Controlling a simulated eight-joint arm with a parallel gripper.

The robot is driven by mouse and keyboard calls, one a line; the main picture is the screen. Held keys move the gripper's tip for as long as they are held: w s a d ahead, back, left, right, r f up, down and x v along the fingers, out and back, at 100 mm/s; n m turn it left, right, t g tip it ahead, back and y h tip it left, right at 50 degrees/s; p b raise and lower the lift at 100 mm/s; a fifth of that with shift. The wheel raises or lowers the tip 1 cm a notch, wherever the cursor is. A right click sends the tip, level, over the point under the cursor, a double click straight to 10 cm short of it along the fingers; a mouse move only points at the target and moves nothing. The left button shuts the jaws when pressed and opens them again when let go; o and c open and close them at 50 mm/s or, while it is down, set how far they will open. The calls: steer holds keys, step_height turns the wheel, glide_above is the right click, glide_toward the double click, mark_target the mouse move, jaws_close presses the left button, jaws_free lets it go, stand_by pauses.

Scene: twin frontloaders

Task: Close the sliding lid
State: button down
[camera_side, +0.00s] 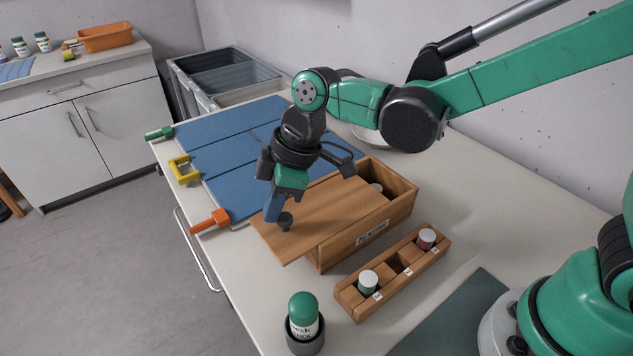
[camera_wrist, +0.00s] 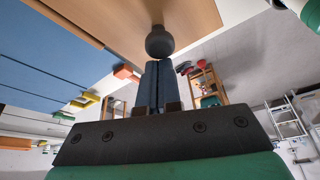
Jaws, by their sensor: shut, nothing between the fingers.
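The wooden box (camera_side: 362,240) stands on the table with a label on its long side. Its sliding lid (camera_side: 322,207) is partly open. The lid sticks out past the box's left end and leaves the right end of the box uncovered, where a pale round object (camera_side: 376,187) shows inside. A dark round knob (camera_side: 285,221) sits near the lid's outer end. My gripper (camera_side: 271,213) is shut and empty beside the knob, on its outer side. In the wrist view the knob (camera_wrist: 159,42) is just beyond the shut fingertips (camera_wrist: 158,66); I cannot tell whether they touch.
A wooden rack (camera_side: 392,273) with two capped jars stands in front of the box. A green-capped stick (camera_side: 303,315) stands in a grey cup at the front edge. Blue panels (camera_side: 225,150) with coloured handles lie behind. Grey bins (camera_side: 215,80) stand beyond the table.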

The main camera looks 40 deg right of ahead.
mark_target(295, 214)
steer(key=shift+d, duration=2.55)
steer(key=a, duration=0.1)
steer(key=w+a+r, duration=0.1)
steer(key=a, duration=0.1)
steer(key=shift+w+a+r, duration=0.15)
steer(key=shift+w+a, duration=0.2)
steer(key=shift+w, duration=0.05)
steer(key=v, duration=0.9)
steer(key=s+d+f+m+t+h, duration=0.1)
steer(key=s+d+m, duration=0.1)
steer(key=d+m, duration=0.2)
steer(key=s+d+f+m+t+h, duration=0.1)
steer(key=s+d+f+m+t, duration=0.1)
steer(key=d+m, duration=0.2)
steer(key=s+d+f+m+t+h, duration=0.1)
steer(key=s+d+m+t, duration=0.1)
steer(key=s+d+m, duration=0.1)
steer(key=shift+d+f+m+h, duration=0.15)
steer(key=shift+d+m, duration=0.25)
steer(key=shift+d, duration=0.15)
steer(key=shift+d+f+m+h, duration=0.15)
steer(key=shift+d+m, duration=0.25)
steer(key=shift+d, duration=0.1)
